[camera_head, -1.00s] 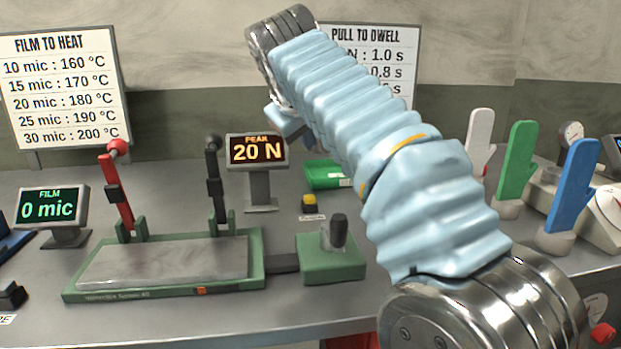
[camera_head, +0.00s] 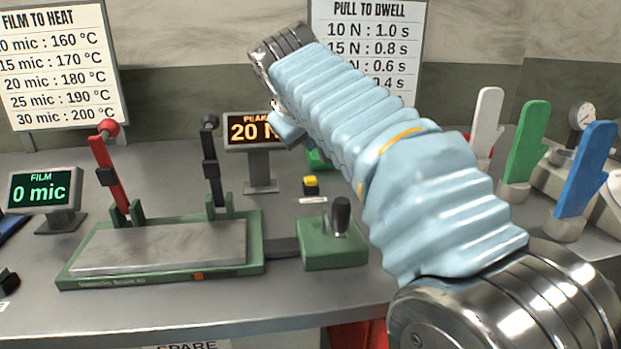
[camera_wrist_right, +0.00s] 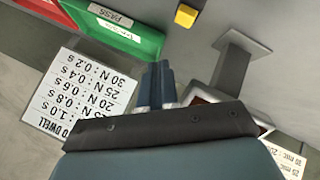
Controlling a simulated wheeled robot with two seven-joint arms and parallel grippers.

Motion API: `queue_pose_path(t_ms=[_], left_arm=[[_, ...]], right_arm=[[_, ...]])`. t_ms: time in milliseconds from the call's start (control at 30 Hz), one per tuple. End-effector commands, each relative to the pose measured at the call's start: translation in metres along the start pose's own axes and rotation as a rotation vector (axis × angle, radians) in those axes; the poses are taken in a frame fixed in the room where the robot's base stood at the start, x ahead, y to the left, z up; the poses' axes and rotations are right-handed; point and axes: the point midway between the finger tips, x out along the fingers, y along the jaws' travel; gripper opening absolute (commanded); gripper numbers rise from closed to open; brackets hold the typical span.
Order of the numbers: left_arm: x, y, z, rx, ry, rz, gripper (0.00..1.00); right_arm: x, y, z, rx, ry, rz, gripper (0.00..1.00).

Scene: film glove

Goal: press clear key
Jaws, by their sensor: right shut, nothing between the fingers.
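A small yellow key (camera_head: 311,182) on a dark base stands on the grey bench, with a white label in front too small to read. It may be the clear key. It also shows at the top of the right wrist view (camera_wrist_right: 186,15), apart from the fingers. My right gripper (camera_wrist_right: 158,72) is shut and empty, over the bench's back area near the peak display (camera_head: 250,132). In the head view my own sleeved arm hides its fingertips and part of that display, which reads 20. My left gripper is not in view.
A green sealer (camera_head: 160,278) with upright red and black levers lies in front. A green block with a black knob (camera_head: 341,215) is just before the key. A green tray (camera_wrist_right: 125,35) is near my fingers. Coloured hand shapes (camera_head: 525,145) stand right.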

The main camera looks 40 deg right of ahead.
Motion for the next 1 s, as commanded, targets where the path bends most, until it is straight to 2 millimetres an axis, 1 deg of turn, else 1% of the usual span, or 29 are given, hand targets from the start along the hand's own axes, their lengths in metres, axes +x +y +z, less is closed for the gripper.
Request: queue_pose_path(t_ms=[67, 133, 300, 1000], left_arm=[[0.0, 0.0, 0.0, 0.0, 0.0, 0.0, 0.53], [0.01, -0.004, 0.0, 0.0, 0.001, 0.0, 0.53], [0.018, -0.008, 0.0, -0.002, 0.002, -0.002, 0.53], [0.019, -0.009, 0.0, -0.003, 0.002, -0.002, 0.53]], right_arm=[[0.007, -0.006, 0.006, 0.0, -0.003, -0.001, 0.0], [0.017, -0.013, 0.013, 0.001, 0.001, -0.002, 0.0], [0.025, -0.018, 0.018, 0.001, 0.0, -0.001, 0.0], [0.027, -0.019, 0.02, 0.001, 0.0, -0.001, 0.0]])
